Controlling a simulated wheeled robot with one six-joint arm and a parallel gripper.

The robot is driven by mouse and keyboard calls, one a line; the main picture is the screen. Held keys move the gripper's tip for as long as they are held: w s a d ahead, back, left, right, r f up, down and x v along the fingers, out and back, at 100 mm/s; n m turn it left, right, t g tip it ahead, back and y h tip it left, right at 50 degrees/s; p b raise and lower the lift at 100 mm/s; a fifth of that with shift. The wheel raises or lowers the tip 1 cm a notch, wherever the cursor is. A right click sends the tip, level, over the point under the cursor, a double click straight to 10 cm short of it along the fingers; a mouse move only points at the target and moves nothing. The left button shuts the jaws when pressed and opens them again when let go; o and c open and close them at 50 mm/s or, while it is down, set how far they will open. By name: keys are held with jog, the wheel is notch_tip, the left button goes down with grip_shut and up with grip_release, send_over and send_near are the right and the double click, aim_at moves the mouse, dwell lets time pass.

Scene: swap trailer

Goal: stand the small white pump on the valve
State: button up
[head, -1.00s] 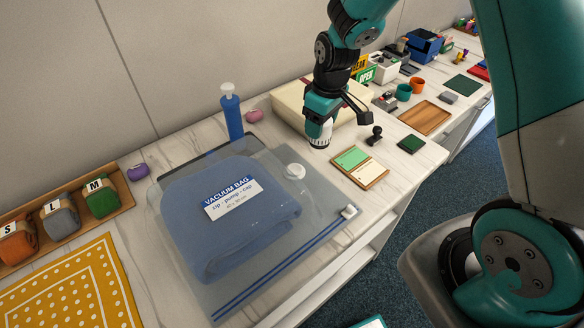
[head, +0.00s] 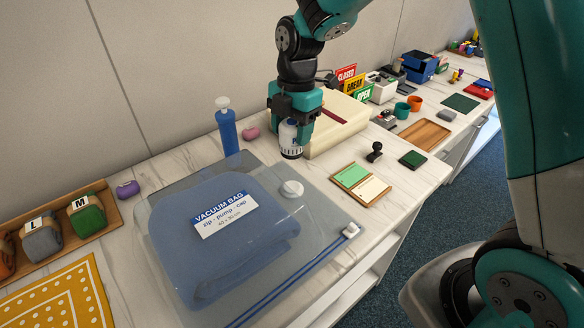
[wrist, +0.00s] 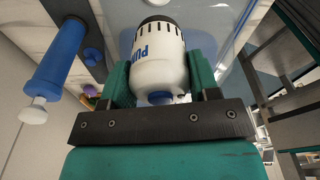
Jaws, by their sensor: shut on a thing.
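My gripper (head: 293,130) is shut on the small white pump (head: 290,146), which has a dark ribbed band at its lower end. It hangs roughly upright, behind the valve and in front of the cream box. In the wrist view the pump (wrist: 158,60) sits between the fingers (wrist: 160,85), with "PUMP" lettering on its side. The valve (head: 291,189) is a white round disc on the clear vacuum bag (head: 310,215), near its upper right. The pump is apart from the valve.
A tall blue hand pump (head: 227,131) stands left of my gripper, beside a pink item (head: 251,134). The cream box (head: 335,125) is close behind. A green and white pad (head: 361,184) and a black stamp (head: 375,152) lie to the right. The bag holds folded blue cloth.

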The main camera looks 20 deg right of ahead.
notch_tip(320, 180, down, 11)
jog(key=shift+r+p, duration=0.1)
jog(key=shift+p, duration=0.4)
jog(key=o, duration=1)
jog(key=shift+o, duration=0.2)
jog(key=r, duration=0.3)
jog(key=r+b, duration=0.1)
jog(key=r, duration=0.3)
jog(key=d+r, duration=0.1)
jog(key=r, duration=0.3)
jog(key=shift+w+d+r+b, duration=0.1)
jog(key=shift+w+r+b, duration=0.1)
jog(key=shift+w+b, duration=0.2)
jog(key=s+a+r+m+y, duration=0.1)
jog(key=s+a+r+m, duration=0.1)
jog(key=s+m, duration=0.3)
jog(key=s+a+r+m+y, duration=0.1)
jog(key=s+r+m, duration=0.3)
jog(key=s, duration=0.8)
jog(key=s+a+r+m+y, duration=0.1)
jog(key=s+a+r+m, duration=0.1)
jog(key=s+m, duration=0.6)
jog(key=shift+s+a+r+t, duration=0.3)
jog(key=shift+a+r, duration=0.1)
jog(key=shift+r, duration=0.25)
